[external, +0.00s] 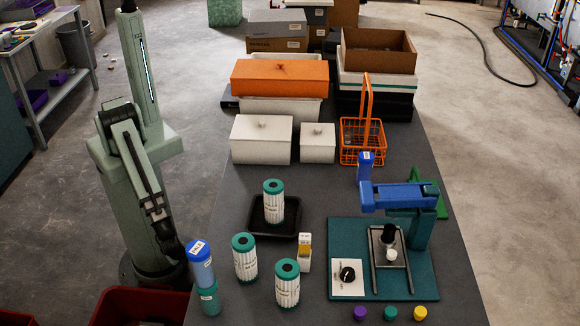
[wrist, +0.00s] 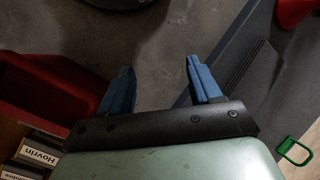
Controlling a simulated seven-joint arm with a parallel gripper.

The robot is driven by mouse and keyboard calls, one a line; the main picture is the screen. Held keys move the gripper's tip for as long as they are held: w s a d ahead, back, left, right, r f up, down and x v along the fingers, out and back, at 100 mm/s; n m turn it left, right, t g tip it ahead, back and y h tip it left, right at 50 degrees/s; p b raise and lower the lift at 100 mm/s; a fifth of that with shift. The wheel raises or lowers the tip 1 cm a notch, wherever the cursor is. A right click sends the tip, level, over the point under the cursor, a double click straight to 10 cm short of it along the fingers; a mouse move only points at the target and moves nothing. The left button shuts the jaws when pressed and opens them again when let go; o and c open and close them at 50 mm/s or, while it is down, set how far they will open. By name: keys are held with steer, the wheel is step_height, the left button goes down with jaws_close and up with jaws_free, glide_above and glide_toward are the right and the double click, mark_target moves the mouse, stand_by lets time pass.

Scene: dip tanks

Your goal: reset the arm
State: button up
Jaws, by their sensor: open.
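My gripper (wrist: 159,66) shows in the wrist view with its two blue fingers well apart and nothing between them. Bare grey floor lies beyond the fingertips. In the external view my pale green arm (external: 140,200) stands folded at the left of the dark table (external: 325,190). I cannot make out the gripper's fingers there.
A red bin (external: 140,308) stands on the floor at the table's left; it also shows in the wrist view (wrist: 45,85). Blue and teal containers (external: 201,264) stand near that table edge. White-and-teal canisters (external: 245,260), a blue-armed device (external: 400,196) and an orange basket (external: 362,150) occupy the table.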

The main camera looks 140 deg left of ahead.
steer(key=s+f+g+h, duration=0.2)
steer(key=s+f+g, duration=0.1)
steer(key=s, duration=1.1)
steer(key=shift+s+f+m+h, duration=0.15)
steer(key=shift+s+m+h, duration=0.1)
steer(key=shift+m+h, duration=0.05)
steer(key=shift+a, duration=0.1)
